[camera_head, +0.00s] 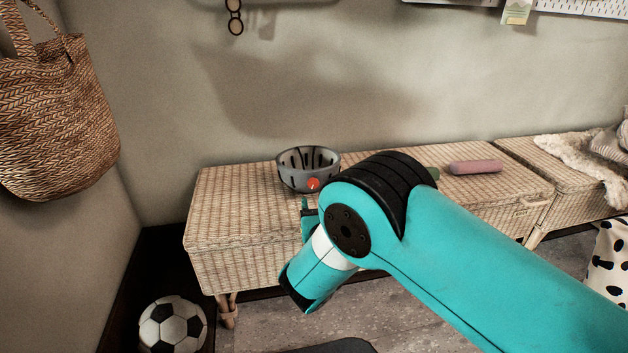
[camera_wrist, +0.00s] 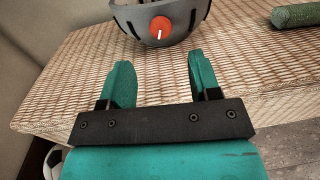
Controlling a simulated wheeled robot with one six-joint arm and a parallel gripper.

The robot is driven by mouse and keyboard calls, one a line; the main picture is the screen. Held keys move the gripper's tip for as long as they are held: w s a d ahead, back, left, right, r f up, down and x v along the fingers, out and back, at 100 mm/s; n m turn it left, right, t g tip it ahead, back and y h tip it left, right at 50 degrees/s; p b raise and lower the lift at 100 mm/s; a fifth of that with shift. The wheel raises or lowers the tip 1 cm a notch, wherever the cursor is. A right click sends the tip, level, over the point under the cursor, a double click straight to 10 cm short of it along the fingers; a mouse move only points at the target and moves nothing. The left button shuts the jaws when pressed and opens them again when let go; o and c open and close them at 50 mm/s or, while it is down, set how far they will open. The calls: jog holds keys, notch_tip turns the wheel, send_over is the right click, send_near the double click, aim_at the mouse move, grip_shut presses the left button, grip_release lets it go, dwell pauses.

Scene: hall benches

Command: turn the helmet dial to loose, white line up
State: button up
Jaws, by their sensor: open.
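The helmet (camera_head: 296,179) is a grey, slotted bowl lying open side up on the wicker bench (camera_head: 228,222). Its lower part also shows at the top of the wrist view (camera_wrist: 192,22). The red round dial (camera_wrist: 161,24) sits on the helmet's near side and also shows in the head view (camera_head: 313,184). In the wrist view, the dial's white line points down. My gripper (camera_wrist: 160,72) is open and empty, short of the dial, with its fingers on either side of the dial's line. In the head view my arm hides most of the gripper.
A pink roll (camera_head: 476,167) lies on the bench to the right; a green cylinder (camera_wrist: 297,15) lies right of the helmet. A woven bag (camera_head: 55,110) hangs at left. A football (camera_head: 172,325) is below. The bench left of the helmet is clear.

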aim_at(313, 184)
jog(key=b+x, duration=0.2)
jog(key=x, duration=0.6)
jog(key=shift+w+f, duration=0.1)
jog(key=shift+w, duration=0.1)
jog(key=shift+c, duration=0.2)
jog(key=c, duration=0.9)
